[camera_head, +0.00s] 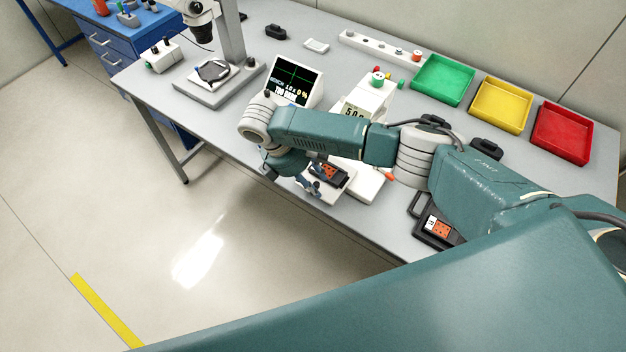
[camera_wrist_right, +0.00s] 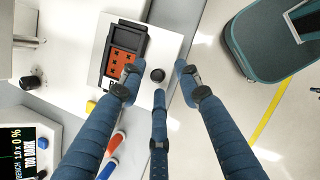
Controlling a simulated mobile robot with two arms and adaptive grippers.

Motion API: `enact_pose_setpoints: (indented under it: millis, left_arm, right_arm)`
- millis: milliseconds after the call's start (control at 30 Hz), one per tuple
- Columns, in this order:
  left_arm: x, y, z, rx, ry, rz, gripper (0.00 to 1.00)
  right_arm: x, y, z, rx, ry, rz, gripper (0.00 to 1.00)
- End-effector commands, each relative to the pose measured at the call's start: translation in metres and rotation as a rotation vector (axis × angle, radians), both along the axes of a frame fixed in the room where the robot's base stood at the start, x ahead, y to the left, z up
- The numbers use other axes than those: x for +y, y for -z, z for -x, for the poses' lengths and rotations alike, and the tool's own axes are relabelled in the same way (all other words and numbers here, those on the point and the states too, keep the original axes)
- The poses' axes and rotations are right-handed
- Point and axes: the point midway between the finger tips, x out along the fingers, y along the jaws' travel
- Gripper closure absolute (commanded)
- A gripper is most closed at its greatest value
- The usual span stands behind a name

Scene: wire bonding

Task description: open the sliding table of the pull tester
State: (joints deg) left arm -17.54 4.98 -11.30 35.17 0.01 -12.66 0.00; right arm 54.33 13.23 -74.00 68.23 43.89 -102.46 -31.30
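The pull tester (camera_head: 372,97) is a white machine with a small display and coloured knobs, partly hidden behind my right arm. Its white sliding table (camera_wrist_right: 166,48) carries a black holder with an orange-red part (camera_wrist_right: 124,50). A round black knob (camera_wrist_right: 157,75) shows near the plate's front edge. My right gripper (camera_head: 314,187) is at the table's front edge. In the right wrist view, its three blue fingers (camera_wrist_right: 160,80) are spread around the knob with visible gaps. Contact with the knob cannot be told. My left gripper is not in view.
A screen reading "TOO DARK" (camera_head: 295,82) stands left of the tester. A microscope base (camera_head: 213,84) is further left. Green (camera_head: 444,80), yellow (camera_head: 500,105) and red (camera_head: 562,133) trays line the back right. Another dark holder (camera_head: 434,228) lies at the bench's front. The floor in front is clear.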

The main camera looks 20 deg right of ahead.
Motion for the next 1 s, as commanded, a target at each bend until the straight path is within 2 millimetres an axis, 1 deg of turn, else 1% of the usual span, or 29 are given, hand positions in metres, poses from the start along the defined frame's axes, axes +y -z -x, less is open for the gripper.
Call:
enact_pose_setpoints:
  millis: [33,167,400,600,733,1000]
  left_arm:
    - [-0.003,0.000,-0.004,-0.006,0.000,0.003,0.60]
    - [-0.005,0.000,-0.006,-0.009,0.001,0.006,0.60]
    - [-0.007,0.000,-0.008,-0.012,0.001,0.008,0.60]
    - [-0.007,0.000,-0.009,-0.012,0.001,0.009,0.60]
    - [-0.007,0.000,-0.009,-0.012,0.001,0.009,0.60]
    - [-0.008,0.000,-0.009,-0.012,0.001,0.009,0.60]
  right_arm:
    - [0.002,-0.004,-0.001,-0.001,0.000,-0.002,0.67]
    - [0.009,-0.020,-0.002,-0.003,-0.002,-0.003,0.67]
    - [0.029,-0.069,-0.004,-0.005,-0.002,-0.002,0.67]
    - [0.040,-0.100,-0.006,-0.007,-0.002,0.001,0.67]
    - [0.044,-0.109,-0.006,-0.005,-0.001,0.001,0.67]
    - [0.046,-0.111,-0.005,-0.002,0.000,0.000,0.67]
